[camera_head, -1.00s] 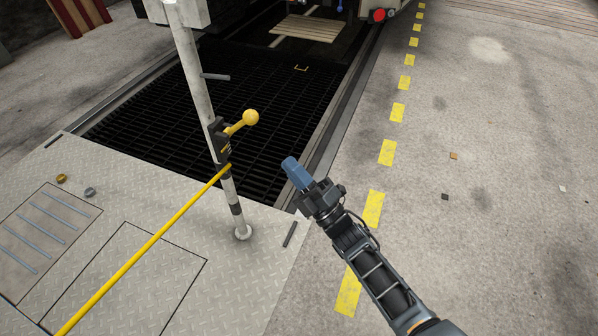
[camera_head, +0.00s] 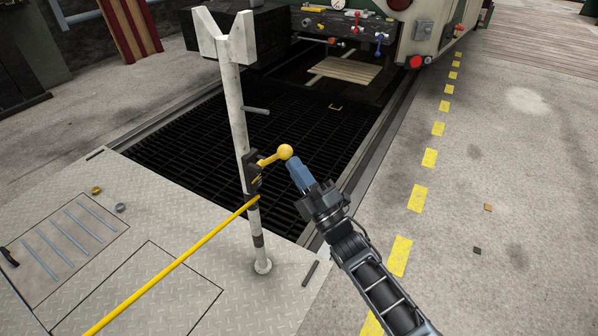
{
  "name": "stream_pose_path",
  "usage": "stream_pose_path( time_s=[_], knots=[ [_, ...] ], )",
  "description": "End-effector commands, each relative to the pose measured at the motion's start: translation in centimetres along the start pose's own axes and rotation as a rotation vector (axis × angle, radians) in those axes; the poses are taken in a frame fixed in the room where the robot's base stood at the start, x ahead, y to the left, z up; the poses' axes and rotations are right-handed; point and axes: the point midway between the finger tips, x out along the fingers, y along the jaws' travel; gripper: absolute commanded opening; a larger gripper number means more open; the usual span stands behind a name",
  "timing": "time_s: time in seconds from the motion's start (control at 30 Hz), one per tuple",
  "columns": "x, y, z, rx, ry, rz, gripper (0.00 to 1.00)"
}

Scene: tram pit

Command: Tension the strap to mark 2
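The yellow strap (camera_head: 178,263) runs from the lower left up to a dark ratchet (camera_head: 252,172) on a white post (camera_head: 241,130). The ratchet has a yellow lever with a ball knob (camera_head: 285,152) at its end, pointing right and slightly up. My gripper (camera_head: 297,170), with blue fingers, is just right of and below the knob, its tips close to it. I cannot tell whether they touch. The fingers overlap in this view, so their opening is hidden. Any marks by the ratchet are too small to read.
The post stands on a tread-plate floor (camera_head: 190,300) beside a dark grated pit (camera_head: 190,140). A short peg (camera_head: 256,110) sticks out of the post above the ratchet. A vehicle front with levers and a gauge (camera_head: 338,5) is behind. Concrete floor (camera_head: 520,170) on the right is largely clear.

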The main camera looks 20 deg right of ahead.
Motion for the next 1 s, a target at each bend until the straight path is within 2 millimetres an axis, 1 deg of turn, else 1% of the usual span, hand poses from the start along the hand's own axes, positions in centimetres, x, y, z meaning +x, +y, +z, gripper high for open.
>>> stream_pose_path(
  time_s=[0.17, 0.47, 0.7, 1.0],
  knots=[
    [0.1, 0.2, -0.1, -0.003, 0.000, -0.008, 0.00],
    [1.2, 1.1, -0.4, -0.024, 0.000, -0.083, 0.00],
    [2.9, 2.2, -0.9, -0.062, 0.000, -0.212, 0.00],
    [5.1, 2.9, -1.5, -0.119, 0.001, -0.396, 0.00]
  ],
)
